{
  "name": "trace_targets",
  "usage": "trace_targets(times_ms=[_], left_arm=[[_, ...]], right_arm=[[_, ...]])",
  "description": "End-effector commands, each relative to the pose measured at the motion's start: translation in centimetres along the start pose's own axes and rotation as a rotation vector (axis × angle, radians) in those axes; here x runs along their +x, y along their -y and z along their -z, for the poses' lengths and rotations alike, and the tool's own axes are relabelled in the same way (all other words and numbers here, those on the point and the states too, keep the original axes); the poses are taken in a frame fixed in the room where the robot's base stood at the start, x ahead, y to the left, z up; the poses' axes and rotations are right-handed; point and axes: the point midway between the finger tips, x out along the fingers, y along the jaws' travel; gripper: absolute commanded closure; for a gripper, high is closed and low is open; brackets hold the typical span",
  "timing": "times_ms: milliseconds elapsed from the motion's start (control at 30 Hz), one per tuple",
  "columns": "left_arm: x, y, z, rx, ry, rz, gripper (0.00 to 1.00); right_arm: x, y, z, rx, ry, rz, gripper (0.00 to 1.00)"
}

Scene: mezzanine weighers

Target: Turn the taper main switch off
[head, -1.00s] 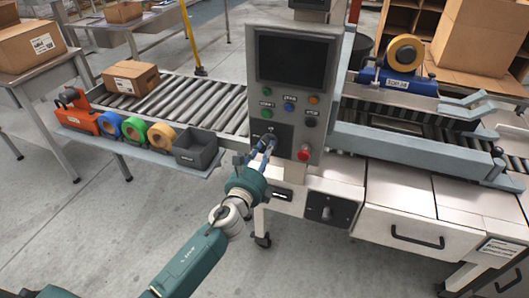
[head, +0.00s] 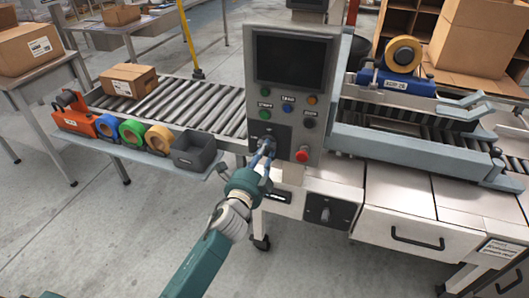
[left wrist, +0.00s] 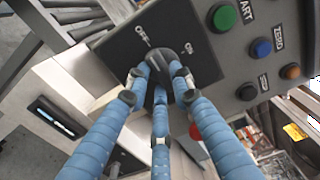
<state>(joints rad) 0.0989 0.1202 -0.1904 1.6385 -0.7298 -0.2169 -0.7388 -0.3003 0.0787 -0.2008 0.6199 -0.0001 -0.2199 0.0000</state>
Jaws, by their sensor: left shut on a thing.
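The taper's main switch is a dark rotary knob (left wrist: 160,60) on a black plate marked OFF and ON, as the left wrist view shows. In the head view the black plate (head: 284,134) sits low on the grey control panel (head: 318,125). My left gripper (head: 266,147) is at this plate; its blue fingers (left wrist: 158,80) close around the knob in the left wrist view. The fingers partly hide the knob, and I cannot tell which mark it points to. My right gripper is not in view.
A red button (head: 302,156) is just right of the switch, with a green button (head: 265,142) close by. A dark grey bin (head: 194,152) and several tape rolls line the shelf at left. Drawers (head: 400,225) stand below right; open floor lies at front left.

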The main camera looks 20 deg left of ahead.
Motion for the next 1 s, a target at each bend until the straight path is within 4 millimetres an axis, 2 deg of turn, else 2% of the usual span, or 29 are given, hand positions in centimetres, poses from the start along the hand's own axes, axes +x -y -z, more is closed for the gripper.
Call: trace_targets(times_ms=[600, 633, 700, 1000], left_arm=[[-0.01, -0.03, 0.07, -0.043, 0.000, -0.001, 1.00], [-0.01, -0.03, 0.07, -0.043, 0.000, -0.001, 0.74], [-0.01, -0.02, 0.07, -0.042, 0.000, -0.001, 0.60], [-0.06, -0.01, 0.05, -0.040, 0.000, 0.000, 0.58]], right_arm=[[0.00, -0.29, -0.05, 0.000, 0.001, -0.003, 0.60], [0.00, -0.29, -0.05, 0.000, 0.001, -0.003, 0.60], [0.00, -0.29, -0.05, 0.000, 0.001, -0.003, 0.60], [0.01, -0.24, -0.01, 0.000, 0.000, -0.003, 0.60]])
